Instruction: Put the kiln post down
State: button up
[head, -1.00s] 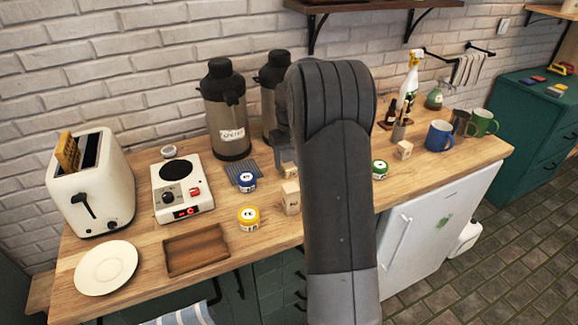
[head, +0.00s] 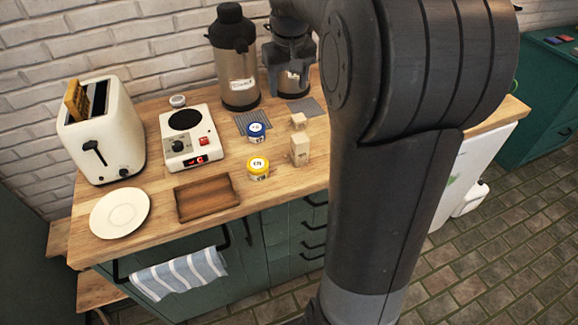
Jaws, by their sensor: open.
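A tall pale block (head: 300,152), which looks like the kiln post, stands upright on the wooden counter near its front edge. My arm hides part of the gripper's surroundings and the counter to the right.
Blue (head: 256,132) and yellow (head: 258,168) paint jars stand left of the blocks. A wooden tray (head: 207,217), a cream plate (head: 120,234), a hot plate (head: 205,160) and a toaster (head: 128,140) fill the left side. A steel airpot (head: 238,85) stands at the back.

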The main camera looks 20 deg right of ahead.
jog(key=s+a+f+t, duration=0.1)
jog(key=s+a, duration=0.4)
jog(key=s, duration=0.7)
jog(key=s+a+t, duration=0.3)
jog(key=s+a, duration=0.2)
jog(key=s, duration=0.8)
jog(key=shift+a+f, duration=0.15)
jog(key=shift+f, duration=0.2)
jog(key=shift+o, duration=0.4)
jog(key=shift+s, duration=0.1)
